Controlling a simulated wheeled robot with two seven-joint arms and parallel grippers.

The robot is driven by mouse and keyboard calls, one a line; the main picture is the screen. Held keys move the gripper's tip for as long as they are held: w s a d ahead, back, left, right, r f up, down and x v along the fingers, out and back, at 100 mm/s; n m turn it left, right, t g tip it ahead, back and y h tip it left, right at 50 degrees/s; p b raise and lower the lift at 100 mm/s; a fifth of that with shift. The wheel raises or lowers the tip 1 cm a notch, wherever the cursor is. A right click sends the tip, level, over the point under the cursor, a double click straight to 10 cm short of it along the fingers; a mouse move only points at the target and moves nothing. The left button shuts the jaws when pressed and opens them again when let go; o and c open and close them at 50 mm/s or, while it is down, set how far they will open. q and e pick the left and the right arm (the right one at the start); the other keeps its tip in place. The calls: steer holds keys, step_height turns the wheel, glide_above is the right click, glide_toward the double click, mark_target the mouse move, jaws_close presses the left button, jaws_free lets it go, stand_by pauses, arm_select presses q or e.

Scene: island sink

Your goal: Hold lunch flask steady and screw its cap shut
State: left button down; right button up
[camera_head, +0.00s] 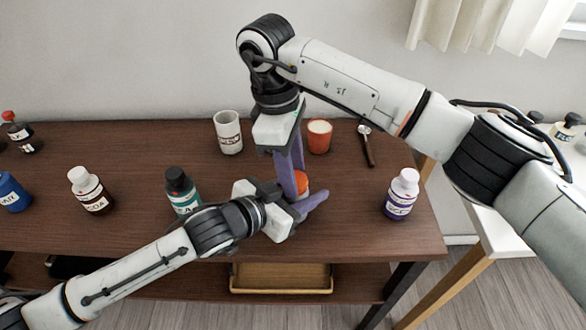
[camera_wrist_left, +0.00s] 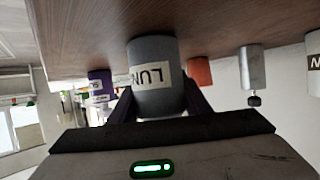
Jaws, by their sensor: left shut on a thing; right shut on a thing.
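The lunch flask (camera_wrist_left: 153,85) is a grey cylinder with a cream label reading "LUN", upside down in the left wrist view. It stands on the brown table. My left gripper (camera_head: 309,203) comes in low from the left and is shut around the flask's body; its purple fingers also show on both sides in the left wrist view. The orange cap (camera_head: 303,181) shows at the flask's top, partly hidden by fingers. My right gripper (camera_head: 298,187) points down from above and is shut on the cap. The cap's thread and its seating are hidden.
A purple-labelled bottle (camera_head: 401,195) stands right. A teal-labelled bottle (camera_head: 181,190) and brown bottle (camera_head: 90,191) stand left. The table front right of the flask is clear.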

steer(key=o, duration=1)
steer(key=shift+s, duration=0.1)
steer(key=shift+a+r, duration=0.1)
steer(key=shift+r, duration=2.2)
steer(key=shift+c, duration=0.4)
